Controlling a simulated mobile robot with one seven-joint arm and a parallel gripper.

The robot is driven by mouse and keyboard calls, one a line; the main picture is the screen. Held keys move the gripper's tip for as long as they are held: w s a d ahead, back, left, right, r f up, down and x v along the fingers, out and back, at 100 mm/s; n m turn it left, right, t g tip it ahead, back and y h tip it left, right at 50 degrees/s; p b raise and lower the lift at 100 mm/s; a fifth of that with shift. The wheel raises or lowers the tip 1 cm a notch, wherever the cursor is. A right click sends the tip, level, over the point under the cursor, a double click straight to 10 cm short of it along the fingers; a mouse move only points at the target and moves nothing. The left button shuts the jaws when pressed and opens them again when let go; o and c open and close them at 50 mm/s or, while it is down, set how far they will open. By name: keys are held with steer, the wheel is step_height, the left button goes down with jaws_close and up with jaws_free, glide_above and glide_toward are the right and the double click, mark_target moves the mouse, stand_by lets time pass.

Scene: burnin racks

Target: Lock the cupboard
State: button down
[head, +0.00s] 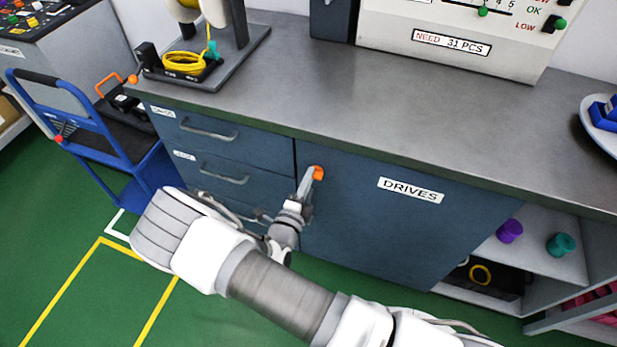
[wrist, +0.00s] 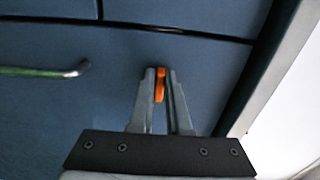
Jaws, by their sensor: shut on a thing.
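The cupboard is the dark blue door labelled DRIVES (head: 400,230) under the grey worktop, and it looks closed. An orange latch knob (head: 318,173) sits near the door's upper left edge. My gripper (head: 308,182) reaches up to it from the lower left. In the wrist view the fingertips of my gripper (wrist: 161,72) are closed around the orange knob (wrist: 159,85), which shows as a thin upright piece between them. The fingers hide part of the knob, so I cannot tell whether it is in a locked position.
Drawers with bar handles (head: 208,131) are left of the door. An open shelf with a purple spool (head: 509,231) and a teal spool (head: 561,244) is on the right. The worktop (head: 300,85) overhangs the front. A blue cart (head: 110,150) stands at left on the green floor.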

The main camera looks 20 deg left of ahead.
steer(key=c, duration=0.9)
jaws_free()
steer(key=s, duration=0.5)
steer(key=s+a, duration=0.1)
steer(key=s, duration=0.5)
steer(key=s+p, duration=0.1)
steer(key=s, duration=0.5)
steer(key=shift+s+a, duration=0.15)
